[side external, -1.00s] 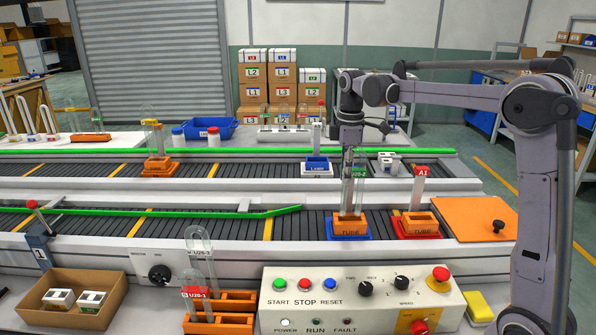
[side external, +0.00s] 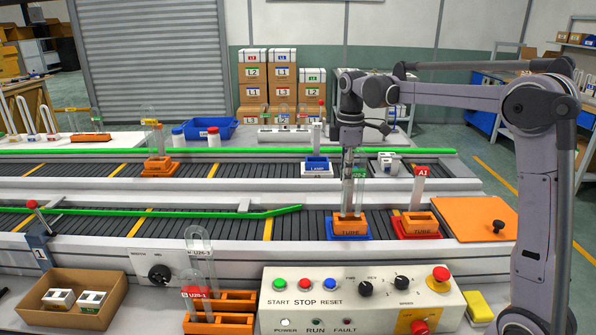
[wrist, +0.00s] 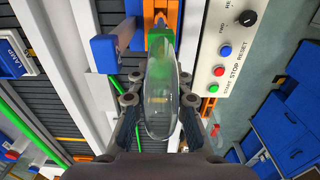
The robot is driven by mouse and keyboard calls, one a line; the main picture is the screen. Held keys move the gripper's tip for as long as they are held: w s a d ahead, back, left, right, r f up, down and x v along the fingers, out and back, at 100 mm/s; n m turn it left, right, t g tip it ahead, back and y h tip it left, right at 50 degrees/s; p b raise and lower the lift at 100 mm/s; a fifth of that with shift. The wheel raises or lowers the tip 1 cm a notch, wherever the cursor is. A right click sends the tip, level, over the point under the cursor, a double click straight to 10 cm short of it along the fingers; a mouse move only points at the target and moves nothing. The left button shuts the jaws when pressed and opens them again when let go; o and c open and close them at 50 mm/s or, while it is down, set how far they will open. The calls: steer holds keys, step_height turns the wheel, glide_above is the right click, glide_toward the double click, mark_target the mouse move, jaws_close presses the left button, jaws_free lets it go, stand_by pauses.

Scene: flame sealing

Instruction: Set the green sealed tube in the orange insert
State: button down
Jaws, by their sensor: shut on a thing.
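The green sealed tube (wrist: 158,100) is a clear glass tube with a green label. My gripper (wrist: 158,88) is shut on it in the wrist view. In the side external view my gripper (side external: 349,160) is above the orange insert (side external: 350,222), marked TUBE, which sits in a blue base on the near conveyor. The tube (side external: 347,195) hangs upright, its lower end at the insert's top. I cannot tell whether the tube is seated in the insert. In the wrist view the insert (wrist: 157,14) shows beyond the tube.
A red base with another orange insert (side external: 420,226) and an A1 tag stands just right. An orange plate (side external: 475,218) lies further right. The control panel (side external: 360,298) and an orange rack (side external: 220,312) with tubes are in front. A green rail (side external: 150,211) runs left.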

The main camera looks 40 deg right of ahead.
steer(key=shift+f, duration=2)
stand_by(0.7)
steer(key=c, duration=1.2)
jaws_free()
steer(key=shift+o, duration=0.2)
step_height(320, 180, up, 12)
steer(key=shift+r, duration=0.1)
step_height(320, 180, up, 9)
stand_by(0.9)
